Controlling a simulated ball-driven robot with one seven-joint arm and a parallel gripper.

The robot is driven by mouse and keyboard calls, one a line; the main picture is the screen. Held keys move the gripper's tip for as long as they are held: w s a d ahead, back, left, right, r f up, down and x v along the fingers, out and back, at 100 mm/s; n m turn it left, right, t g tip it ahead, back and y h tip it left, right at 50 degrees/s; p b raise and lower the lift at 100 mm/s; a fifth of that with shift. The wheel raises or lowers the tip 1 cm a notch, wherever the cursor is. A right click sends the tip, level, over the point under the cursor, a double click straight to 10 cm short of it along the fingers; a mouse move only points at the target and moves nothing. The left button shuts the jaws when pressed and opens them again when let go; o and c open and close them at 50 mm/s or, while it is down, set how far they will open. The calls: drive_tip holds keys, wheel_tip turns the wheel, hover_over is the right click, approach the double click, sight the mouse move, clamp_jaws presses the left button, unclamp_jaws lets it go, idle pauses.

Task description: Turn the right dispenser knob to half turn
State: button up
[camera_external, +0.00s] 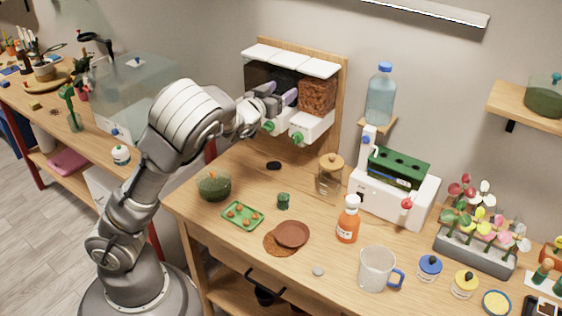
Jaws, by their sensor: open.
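The wall-mounted dispenser has white lids and clear bins on a wooden backboard (342,75). The right bin (317,95) holds brown granules; the bins to its left look dark and are partly hidden by my gripper. The right dispenser knob (298,137) is green and sits on the front of a white outlet; its exact angle is too small to read. Another green knob (268,127) is to its left. My gripper (281,95), with purplish fingertips, is open and in front of the bins, above the two knobs. I see nothing between its fingers, and it appears apart from the right knob.
Below on the bench are a glass jar with a wooden lid (330,174), a green tray (243,215), a terracotta saucer (291,234) and an orange bottle (348,219). A white device (395,192) stands to the right. A water bottle (380,97) is on the wall.

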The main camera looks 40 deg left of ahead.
approach(294, 140)
drive_tip(key=w, duration=0.2)
drive_tip(key=w+b, duration=0.1)
drive_tip(key=w, duration=0.6)
drive_tip(key=shift+w+f, duration=0.15)
drive_tip(key=shift+w, duration=0.15)
drive_tip(key=c, duration=1.1)
drive_tip(key=shift+o, duration=0.2)
drive_tip(key=shift+b, duration=0.3)
